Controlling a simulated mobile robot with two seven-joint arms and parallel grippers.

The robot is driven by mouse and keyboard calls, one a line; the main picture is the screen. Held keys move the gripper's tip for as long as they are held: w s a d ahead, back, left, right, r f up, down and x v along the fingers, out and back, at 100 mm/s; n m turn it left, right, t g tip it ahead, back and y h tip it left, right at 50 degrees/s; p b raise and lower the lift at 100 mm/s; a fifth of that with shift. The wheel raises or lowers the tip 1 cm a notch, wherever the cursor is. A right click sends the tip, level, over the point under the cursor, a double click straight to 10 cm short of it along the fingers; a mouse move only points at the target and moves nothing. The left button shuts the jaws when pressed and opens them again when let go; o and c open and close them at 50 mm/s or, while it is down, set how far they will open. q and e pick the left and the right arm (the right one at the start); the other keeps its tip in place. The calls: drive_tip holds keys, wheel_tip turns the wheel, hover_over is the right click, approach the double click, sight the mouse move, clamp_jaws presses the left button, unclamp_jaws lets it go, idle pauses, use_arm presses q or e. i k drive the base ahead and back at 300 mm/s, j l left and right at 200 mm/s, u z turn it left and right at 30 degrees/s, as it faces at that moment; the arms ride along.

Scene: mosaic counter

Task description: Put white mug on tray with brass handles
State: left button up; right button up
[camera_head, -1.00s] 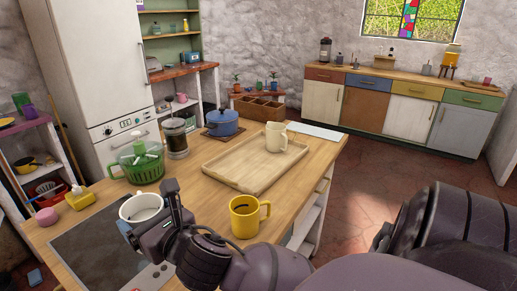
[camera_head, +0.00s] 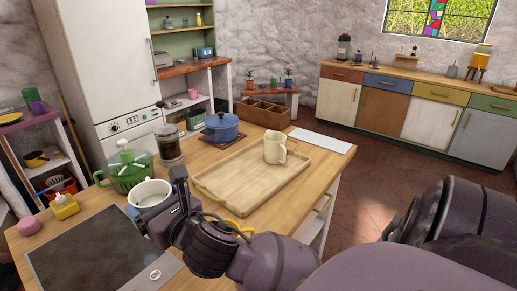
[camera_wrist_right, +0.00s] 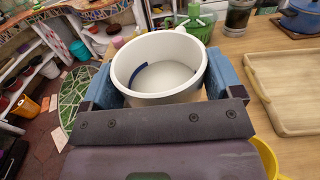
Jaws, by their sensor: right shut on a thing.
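The white mug (camera_head: 150,190) is upright between the fingers of my right gripper (camera_head: 155,207), left of the tray. In the right wrist view, the blue fingers (camera_wrist_right: 160,88) are shut on both sides of the white mug (camera_wrist_right: 158,62), which looks empty with a dark blue mark inside. Its height above the counter is hard to tell. The wooden tray with brass handles (camera_head: 245,190) lies on the counter, right of my gripper; its near handle (camera_head: 208,194) shows. A cream mug (camera_head: 274,149) stands on the tray. My left gripper is out of view.
A yellow mug (camera_head: 240,228) stands mostly hidden behind my right arm. A green dish basket (camera_head: 128,174), a glass press (camera_head: 169,150) and a blue pot (camera_head: 221,127) stand beyond the white mug. A dark cooktop (camera_head: 90,250) is at left. The tray's near half is bare.

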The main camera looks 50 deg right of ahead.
sight(234, 182)
drive_tip(key=l+u, duration=0.1)
drive_tip(key=l, duration=0.75)
drive_tip(key=k+l+u, duration=0.1)
drive_tip(key=l, duration=0.75)
